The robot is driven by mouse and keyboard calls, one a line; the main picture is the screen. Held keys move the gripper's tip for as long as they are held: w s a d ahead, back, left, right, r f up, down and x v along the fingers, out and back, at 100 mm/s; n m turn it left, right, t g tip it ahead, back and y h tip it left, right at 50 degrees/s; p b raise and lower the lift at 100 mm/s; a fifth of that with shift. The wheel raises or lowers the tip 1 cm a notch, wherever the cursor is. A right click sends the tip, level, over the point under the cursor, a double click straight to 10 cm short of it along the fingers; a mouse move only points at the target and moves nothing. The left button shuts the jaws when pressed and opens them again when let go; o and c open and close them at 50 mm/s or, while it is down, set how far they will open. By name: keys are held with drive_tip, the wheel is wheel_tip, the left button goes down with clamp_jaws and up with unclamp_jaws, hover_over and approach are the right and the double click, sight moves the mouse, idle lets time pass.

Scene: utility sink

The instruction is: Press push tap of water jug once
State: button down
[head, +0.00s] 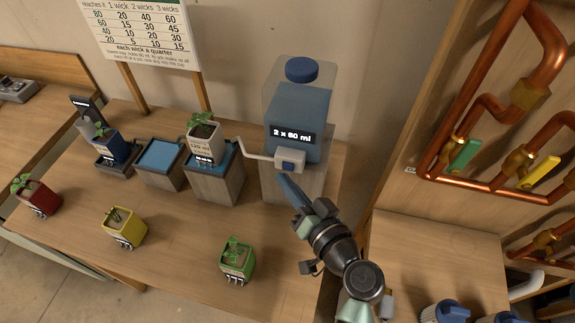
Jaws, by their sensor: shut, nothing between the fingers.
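The water jug (300,105) is a clear box with a blue cap, blue water and a label reading "2 x 80 ml". It stands on a wooden block at the back of the table. Its push tap (289,165) is a white block with a blue button on the jug's lower front, with a thin spout reaching left. My gripper (287,183) is shut and empty, its blue fingertips just below the tap. Whether they touch the tap or the block behind cannot be told from this view.
A white potted plant (203,138) stands on a blue-topped block under the spout's end. An empty blue-topped block (160,157) is beside it. Green (237,262), yellow (124,228) and red (38,198) pots stand nearer. Copper pipes (470,110) are at right.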

drive_tip(key=s, duration=0.1)
drive_tip(key=s+a, duration=0.1)
drive_tip(key=s, duration=0.2)
drive_tip(key=shift+s+a, duration=0.3)
drive_tip(key=shift+s, duration=0.05)
idle(0.9)
drive_tip(key=w+r+n+t+h, duration=0.15)
drive_tip(key=w+r, duration=0.25)
drive_tip(key=r, duration=0.9)
drive_tip(key=w+r+n+t+h, duration=0.1)
drive_tip(key=w+r+n+t, duration=0.2)
drive_tip(key=r, duration=1)
drive_tip(key=s+r+m+t+h, duration=0.1)
drive_tip(key=s+r+t, duration=0.3)
drive_tip(key=r, duration=1)
drive_tip(key=s+r+m+t+h, duration=0.1)
drive_tip(key=s+r+t+h, duration=0.3)
drive_tip(key=s+r, duration=0.4)
wheel_tip(320, 180, up, 6)
drive_tip(key=shift+a+f, duration=0.15)
drive_tip(key=shift+a, duration=0.05)
